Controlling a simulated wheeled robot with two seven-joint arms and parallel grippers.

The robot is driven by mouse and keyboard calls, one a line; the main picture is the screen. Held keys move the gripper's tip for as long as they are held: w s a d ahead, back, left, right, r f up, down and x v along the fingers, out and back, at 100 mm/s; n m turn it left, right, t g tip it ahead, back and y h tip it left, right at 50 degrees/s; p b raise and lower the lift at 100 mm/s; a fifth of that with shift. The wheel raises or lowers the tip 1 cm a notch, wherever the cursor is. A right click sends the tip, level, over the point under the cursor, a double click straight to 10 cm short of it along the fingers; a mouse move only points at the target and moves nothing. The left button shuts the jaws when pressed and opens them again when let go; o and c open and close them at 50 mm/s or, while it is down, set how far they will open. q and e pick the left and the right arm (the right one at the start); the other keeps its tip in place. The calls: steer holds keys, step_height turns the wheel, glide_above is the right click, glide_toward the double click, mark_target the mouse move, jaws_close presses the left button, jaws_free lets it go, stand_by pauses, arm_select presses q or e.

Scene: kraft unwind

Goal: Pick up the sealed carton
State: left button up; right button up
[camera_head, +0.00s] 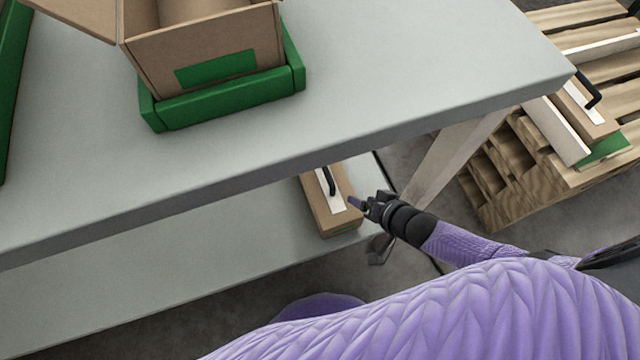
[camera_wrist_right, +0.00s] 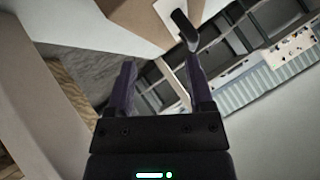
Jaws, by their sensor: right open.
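A closed brown carton (camera_head: 319,209) with a white label and a black handle on top sits on the lower shelf, near its right end. My right gripper (camera_head: 362,203) is just right of this carton in the head view, apart from the handle as far as I can tell. In the right wrist view the gripper (camera_wrist_right: 158,85) is open and nothing shows between its fingers. The carton (camera_wrist_right: 142,22) and its black handle (camera_wrist_right: 185,28) are beyond the fingertips at the top. My left gripper is not in view.
An open carton (camera_head: 205,58) stands in a green tray (camera_head: 225,105) on the upper table (camera_head: 400,70), whose edge overhangs the lower shelf (camera_head: 200,245). A table leg (camera_head: 455,150) is right of my gripper. Another handled carton (camera_head: 588,112) lies on the wooden pallet (camera_head: 500,165).

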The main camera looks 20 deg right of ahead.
steer(key=m+t+y+b, duration=0.1)
steer(key=y+b, duration=0.1)
glide_toward(326, 169)
steer(key=shift+w+a+f, duration=0.3)
steer(key=shift+a+f, duration=0.4)
steer(key=shift+a, duration=0.1)
steer(key=b+x, duration=0.2)
steer(key=x, duration=0.1)
steer(key=d+b+x, duration=0.1)
steer(key=b+x, duration=0.3)
steer(key=x, duration=0.1)
steer(key=shift+w+f, duration=0.4)
steer(key=shift+w, duration=0.1)
steer(key=shift+w+a+r, duration=0.1)
steer(key=shift+w, duration=0.1)
steer(key=shift+r, duration=0.2)
steer(key=shift+c, duration=0.2)
steer(key=c, duration=0.7)
jaws_close()
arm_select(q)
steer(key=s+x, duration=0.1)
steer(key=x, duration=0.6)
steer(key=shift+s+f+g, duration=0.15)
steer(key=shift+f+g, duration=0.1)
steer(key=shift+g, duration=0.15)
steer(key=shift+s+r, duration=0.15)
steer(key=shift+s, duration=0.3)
arm_select(e)
steer(key=shift+f+h, duration=0.1)
steer(key=shift+h, duration=0.2)
